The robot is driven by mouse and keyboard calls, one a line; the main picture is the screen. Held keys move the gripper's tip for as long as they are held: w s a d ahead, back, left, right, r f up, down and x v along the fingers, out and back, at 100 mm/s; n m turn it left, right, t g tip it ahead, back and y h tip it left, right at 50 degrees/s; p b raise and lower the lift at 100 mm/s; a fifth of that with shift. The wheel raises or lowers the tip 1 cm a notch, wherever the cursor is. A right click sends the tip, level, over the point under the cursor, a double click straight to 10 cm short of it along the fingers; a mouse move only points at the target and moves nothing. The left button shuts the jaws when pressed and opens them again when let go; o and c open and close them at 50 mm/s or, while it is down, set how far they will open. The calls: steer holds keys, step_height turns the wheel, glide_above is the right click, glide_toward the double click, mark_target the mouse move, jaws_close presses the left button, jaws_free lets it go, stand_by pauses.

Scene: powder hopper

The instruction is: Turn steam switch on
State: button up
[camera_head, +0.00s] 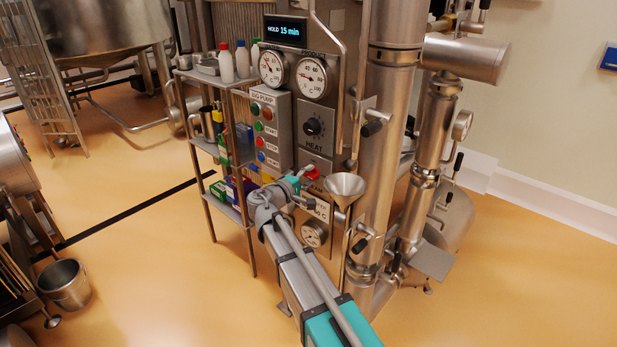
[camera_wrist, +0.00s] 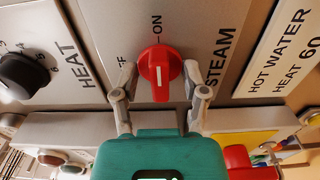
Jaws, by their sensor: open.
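The steam switch is a round red knob (camera_wrist: 160,73) with a raised grip, on a grey plate lettered STEAM. In the wrist view its grip lies upright in the picture, in line with the ON mark above it. The OFF label to its left is partly hidden by a finger. I cannot tell which end of the grip is the pointer. My gripper (camera_wrist: 160,92) is open, with one finger on each side of the knob. In the head view the red switch (camera_head: 313,172) shows partly, just beyond my gripper (camera_head: 291,182).
The black HEAT knob (camera_wrist: 22,75) is on the neighbouring plate, also seen above the switch in the head view (camera_head: 313,127). A funnel (camera_head: 344,186) stands close right of my gripper. A shelf rack (camera_head: 222,150) with bottles and boxes stands left.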

steer(key=v, duration=1.2)
stand_by(0.6)
